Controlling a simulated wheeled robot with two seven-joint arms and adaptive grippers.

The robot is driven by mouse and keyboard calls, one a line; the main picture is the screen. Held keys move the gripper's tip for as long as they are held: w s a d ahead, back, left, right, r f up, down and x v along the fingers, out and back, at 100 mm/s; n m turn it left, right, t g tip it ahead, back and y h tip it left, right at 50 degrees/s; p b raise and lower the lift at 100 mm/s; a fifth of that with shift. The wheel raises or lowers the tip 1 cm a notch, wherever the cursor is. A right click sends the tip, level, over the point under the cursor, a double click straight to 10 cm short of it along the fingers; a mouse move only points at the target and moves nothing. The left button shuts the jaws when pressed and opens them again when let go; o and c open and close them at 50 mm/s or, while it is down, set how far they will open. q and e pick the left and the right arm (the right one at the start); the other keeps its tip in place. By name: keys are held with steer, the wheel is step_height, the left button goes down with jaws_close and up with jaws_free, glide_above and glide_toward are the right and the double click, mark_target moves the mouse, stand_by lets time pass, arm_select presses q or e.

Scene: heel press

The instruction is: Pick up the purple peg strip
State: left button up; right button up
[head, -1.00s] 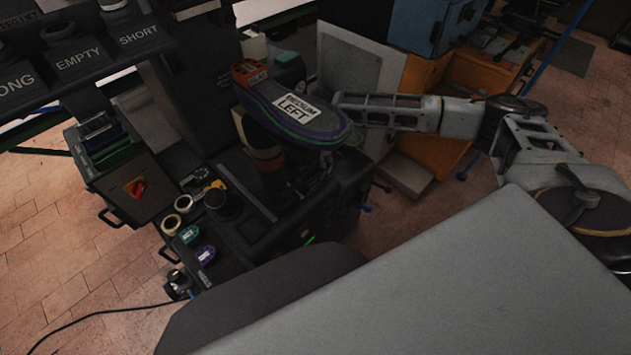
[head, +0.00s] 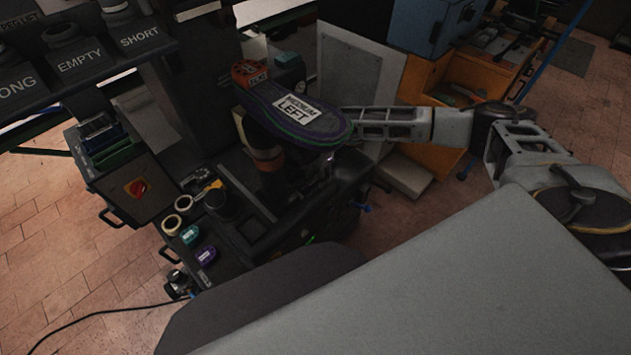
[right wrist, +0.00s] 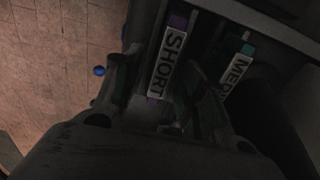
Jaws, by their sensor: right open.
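The purple peg strip (right wrist: 168,60) shows in the right wrist view as a narrow upright strip with a white "SHORT" label and purple ends. My right gripper (right wrist: 160,102) is open, with its two dark fingers on either side of the strip's lower part. I cannot tell whether they touch it. In the head view my right arm reaches in from the right, and its end is hidden behind the sole. The strip is not discernible there. My left gripper is not in view.
A teal-ended strip labelled "MED" (right wrist: 237,70) stands close to the right of the purple one. In the head view a large purple-edged sole marked "MEDIUM LEFT" (head: 318,128) sits on the dark machine. Small round tins (head: 189,235) lie at its front left.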

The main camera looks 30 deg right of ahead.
steer(key=shift+f, duration=0.25)
jaws_close()
stand_by(0.3)
